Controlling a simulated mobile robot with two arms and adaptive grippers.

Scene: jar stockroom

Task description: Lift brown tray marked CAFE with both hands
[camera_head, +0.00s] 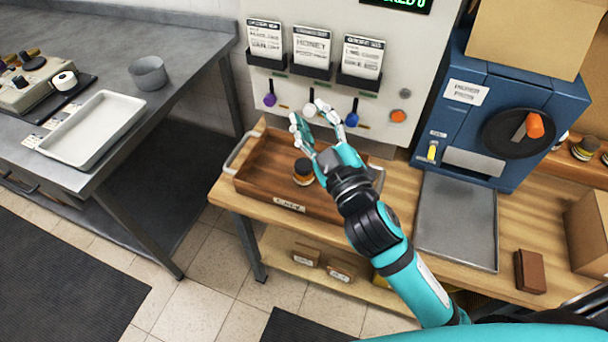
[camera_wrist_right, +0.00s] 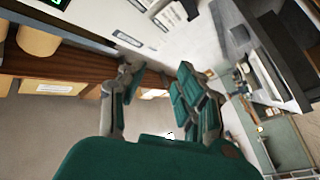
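The brown wooden tray (camera_head: 255,190) rests on the light wood bench, with a CAFE label (camera_head: 290,205) on its front wall. A metal handle (camera_head: 238,152) sticks out at its left end; another metal handle (camera_head: 378,177) shows at the right end, partly behind my right arm. A dark-lidded jar (camera_head: 303,172) stands inside the tray. My right gripper (camera_head: 308,112) is above the tray's far side, in front of the wall panel. Its fingers are spread, with nothing seen between them; they also show apart in the right wrist view (camera_wrist_right: 157,77). My left gripper is out of view.
A wall panel with cards and coloured levers (camera_head: 352,118) rises behind the tray. A blue press (camera_head: 480,110) and a grey metal plate (camera_head: 455,225) are to the right. A grey table with a white tray (camera_head: 93,130) stands left, across a floor gap.

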